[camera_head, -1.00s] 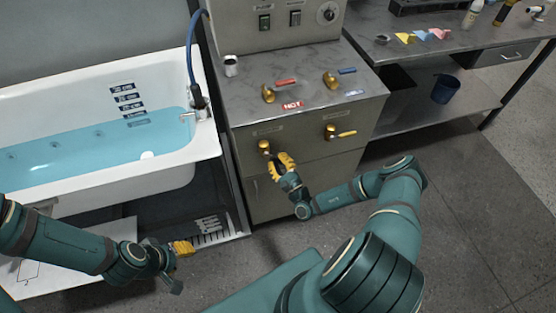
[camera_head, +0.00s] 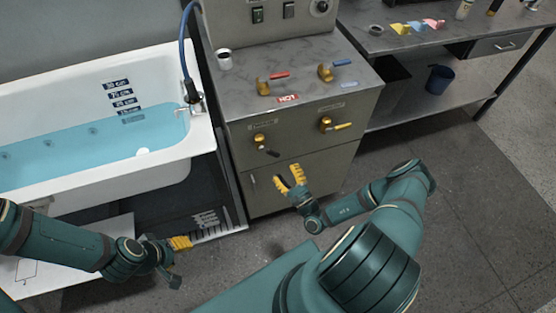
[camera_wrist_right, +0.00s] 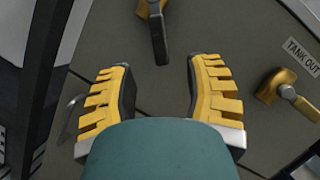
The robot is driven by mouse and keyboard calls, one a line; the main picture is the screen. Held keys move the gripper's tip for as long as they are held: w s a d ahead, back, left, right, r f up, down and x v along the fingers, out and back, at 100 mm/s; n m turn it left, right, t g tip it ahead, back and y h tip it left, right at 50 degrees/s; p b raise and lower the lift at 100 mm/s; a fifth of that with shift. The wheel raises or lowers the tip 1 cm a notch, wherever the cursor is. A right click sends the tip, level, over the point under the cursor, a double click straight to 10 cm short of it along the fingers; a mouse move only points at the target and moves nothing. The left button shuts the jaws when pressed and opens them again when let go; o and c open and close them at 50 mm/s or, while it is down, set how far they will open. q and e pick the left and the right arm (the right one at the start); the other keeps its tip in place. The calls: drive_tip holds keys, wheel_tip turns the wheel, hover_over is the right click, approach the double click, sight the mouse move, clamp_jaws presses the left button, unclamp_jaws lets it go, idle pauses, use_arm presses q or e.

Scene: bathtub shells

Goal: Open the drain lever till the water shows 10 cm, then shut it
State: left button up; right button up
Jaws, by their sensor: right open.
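The tub (camera_head: 176,172) at left holds blue water (camera_head: 60,150). Its surface crosses the lower part of the depth-mark plates (camera_head: 123,95); their figures are too small to read surely. A brass valve with a dark lever (camera_head: 266,149) is on the cabinet front, its handle slanting down right; it shows at the top of the right wrist view (camera_wrist_right: 158,35). Its label is unreadable, so I cannot confirm it is the drain. My right gripper (camera_head: 290,176) is open and empty, below and apart from this lever. My left gripper (camera_head: 181,242) is low beside the tub; its jaw state is unclear.
A second brass valve (camera_head: 328,124), labelled TANK OUT in the right wrist view, is on the cabinet's right. Red (camera_head: 279,76) and blue (camera_head: 343,63) handled taps and a white cup (camera_head: 224,60) are on top. A side bench (camera_head: 430,60) stands right; floor before it is clear.

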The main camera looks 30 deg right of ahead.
drive_tip(key=shift+v, duration=1.95)
idle(6.0)
